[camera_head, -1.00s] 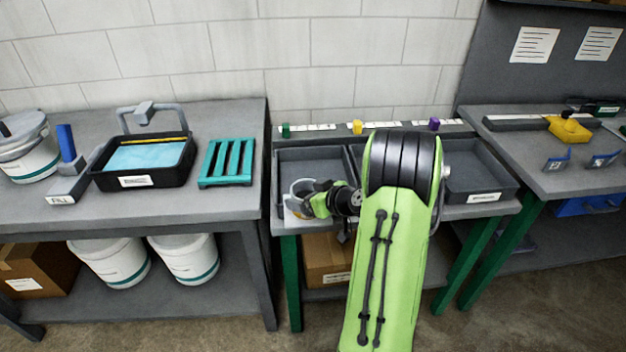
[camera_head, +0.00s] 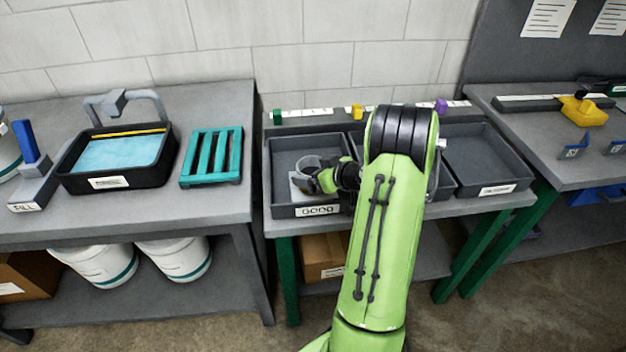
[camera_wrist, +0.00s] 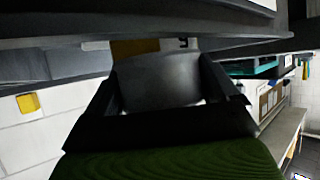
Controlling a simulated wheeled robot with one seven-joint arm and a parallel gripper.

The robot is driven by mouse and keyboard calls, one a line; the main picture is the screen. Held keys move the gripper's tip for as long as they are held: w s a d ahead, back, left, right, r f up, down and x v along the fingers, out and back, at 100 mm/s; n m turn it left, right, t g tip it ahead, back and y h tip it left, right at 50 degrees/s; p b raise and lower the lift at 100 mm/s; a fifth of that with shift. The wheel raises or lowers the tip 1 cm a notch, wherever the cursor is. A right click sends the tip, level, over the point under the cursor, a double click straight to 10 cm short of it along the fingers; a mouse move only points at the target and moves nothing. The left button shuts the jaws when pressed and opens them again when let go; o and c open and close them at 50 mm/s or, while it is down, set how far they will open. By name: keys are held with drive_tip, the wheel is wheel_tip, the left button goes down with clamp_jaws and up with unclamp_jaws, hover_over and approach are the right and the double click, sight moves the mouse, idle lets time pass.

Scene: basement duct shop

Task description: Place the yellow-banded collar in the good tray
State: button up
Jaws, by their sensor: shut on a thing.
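My gripper (camera_head: 320,180) is shut on a grey ring-shaped collar (camera_head: 299,183). In the head view the collar shows inside the outline of the good tray (camera_head: 317,210), the grey left tray with a GOOD label on its front. I cannot tell whether the collar touches the tray floor. In the wrist view the collar (camera_wrist: 158,80) is a dark curved wall between the fingers. No yellow band on it can be made out clearly.
A yellow block (camera_head: 357,111) marks the strip behind the trays. My arm hides most of the middle tray. The right tray (camera_head: 487,165) looks empty. On the left bench are a black basin (camera_head: 116,181) and a teal rack (camera_head: 212,157).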

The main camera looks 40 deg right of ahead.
drive_tip(key=shift+f, duration=1.1)
drive_tip(key=shift+f+b, duration=0.1)
drive_tip(key=shift+b, duration=0.25)
drive_tip(key=o, duration=0.9)
